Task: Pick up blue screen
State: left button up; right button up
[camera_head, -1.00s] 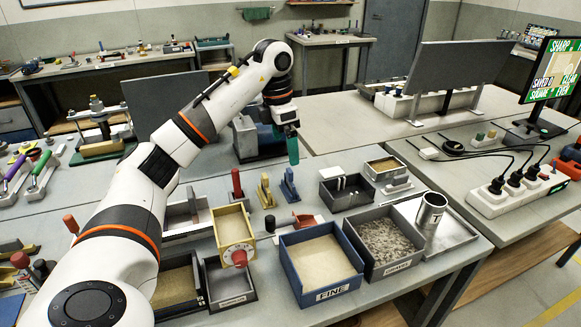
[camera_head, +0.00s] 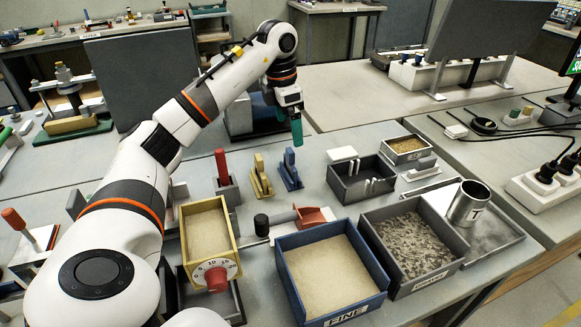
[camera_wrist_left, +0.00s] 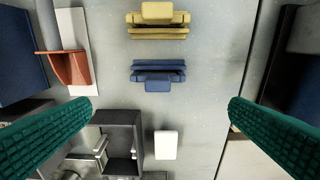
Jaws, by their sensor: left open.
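The blue screen (camera_head: 290,169) is a small upright blue piece on a foot, standing on the grey bench. It also shows in the left wrist view (camera_wrist_left: 158,74), seen from above. A similar yellow screen (camera_head: 260,176) stands beside it on the left, and it is at the top of the left wrist view (camera_wrist_left: 158,24). My left gripper (camera_head: 296,128) is open and empty, with teal fingers pointing down above the bench. In the left wrist view my left gripper (camera_wrist_left: 160,112) has its fingers wide apart, with the blue screen between and beyond them, apart from both. My right gripper is out of view.
A dark divided box (camera_head: 361,184), a white block (camera_head: 342,154) and a red scoop (camera_head: 310,217) lie near the blue screen. The blue FINE tray (camera_head: 282,262), a gravel tray (camera_head: 370,243) and a yellow box with a dial (camera_head: 184,245) stand in front.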

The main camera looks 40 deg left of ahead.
aim_at(290, 150)
pick_arm(q)
jog(key=f, duration=0.4)
jog(key=shift+d, duration=0.25)
jog(key=shift+w+f, duration=0.2)
jog(key=shift+f, duration=2.9)
jog(key=c, duration=1)
